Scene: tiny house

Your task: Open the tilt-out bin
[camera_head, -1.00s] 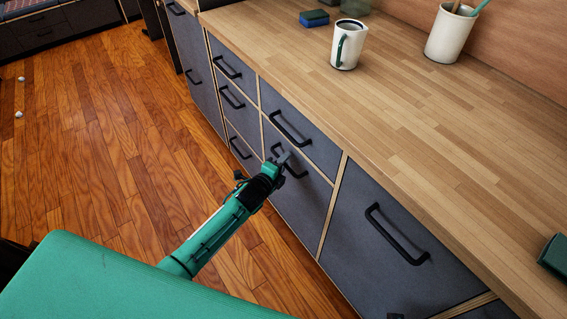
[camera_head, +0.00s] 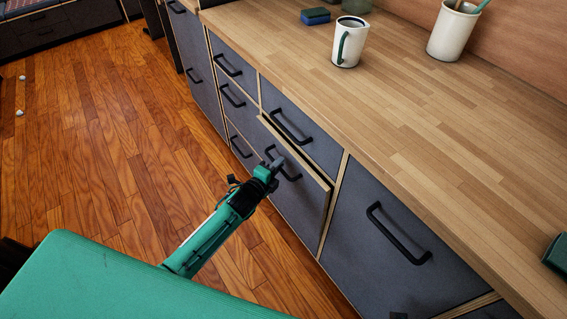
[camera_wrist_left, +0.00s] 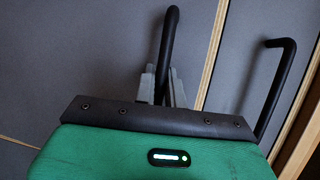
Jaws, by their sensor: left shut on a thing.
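The tilt-out bin front (camera_head: 297,204) is a dark grey panel below a drawer in the counter. Its top edge leans out from the cabinet, with a narrow gap showing along it. My left gripper (camera_head: 272,167) is shut on the bin's black handle (camera_head: 291,177). In the left wrist view the handle (camera_wrist_left: 168,38) rises from between the fingers of the left gripper (camera_wrist_left: 163,88). The bin's inside is hidden. My right gripper is not in view.
The wooden countertop (camera_head: 440,130) holds a white mug (camera_head: 347,46), a utensil cup (camera_head: 452,32) and a sponge (camera_head: 315,17). Other handled fronts flank the bin, including a large one (camera_head: 375,255) at right. The wooden floor (camera_head: 100,150) at left is clear nearby.

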